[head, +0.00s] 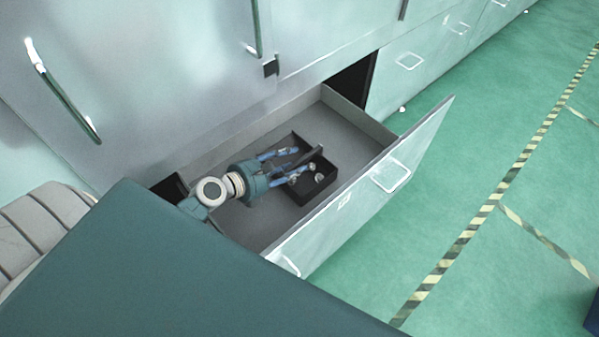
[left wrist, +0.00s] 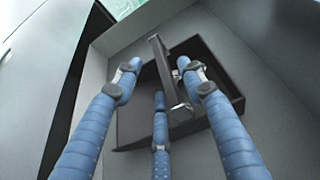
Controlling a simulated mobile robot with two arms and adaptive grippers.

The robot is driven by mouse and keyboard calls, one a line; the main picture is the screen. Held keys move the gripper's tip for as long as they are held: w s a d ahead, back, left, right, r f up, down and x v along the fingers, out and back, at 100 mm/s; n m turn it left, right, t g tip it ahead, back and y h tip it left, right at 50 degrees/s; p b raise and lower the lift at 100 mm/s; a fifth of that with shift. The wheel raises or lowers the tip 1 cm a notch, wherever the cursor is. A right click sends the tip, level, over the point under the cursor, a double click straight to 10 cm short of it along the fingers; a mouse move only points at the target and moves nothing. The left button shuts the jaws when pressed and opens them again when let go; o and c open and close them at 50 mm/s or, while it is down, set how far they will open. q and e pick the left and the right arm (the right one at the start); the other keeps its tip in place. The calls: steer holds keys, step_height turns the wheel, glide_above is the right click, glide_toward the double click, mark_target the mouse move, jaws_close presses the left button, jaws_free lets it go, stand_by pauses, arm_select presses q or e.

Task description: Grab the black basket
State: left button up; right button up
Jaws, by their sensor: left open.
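The black basket (head: 322,190) lies inside the open drawer, and its dark wall also shows in the left wrist view (left wrist: 222,72). A bar-like black handle (left wrist: 163,72) crosses above it. My left gripper (head: 297,162) reaches down into the drawer with its blue fingers over the basket. In the left wrist view the fingers (left wrist: 160,80) are spread, two on either side of the handle and a third in front. The gripper is open, and I cannot tell whether any finger touches the basket. My right gripper is not in view.
The grey drawer (head: 345,112) surrounds the basket, with its pale front panel (head: 350,212) to the right. Cabinet doors with bar handles (head: 65,95) stand behind.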

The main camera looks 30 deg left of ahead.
mark_target(307, 154)
arm_select(q)
steer(key=shift+w+d, duration=0.1)
steer(key=shift+w, duration=0.3)
steer(key=shift+x, duration=0.8)
steer(key=x, duration=0.3)
steer(key=shift+w+d+f+b, duration=0.15)
steer(key=shift+w+b, duration=0.15)
steer(key=shift+w, duration=0.25)
steer(key=shift+d, duration=0.1)
steer(key=shift+c, duration=0.5)
steer(key=c, duration=0.9)
jaws_close()
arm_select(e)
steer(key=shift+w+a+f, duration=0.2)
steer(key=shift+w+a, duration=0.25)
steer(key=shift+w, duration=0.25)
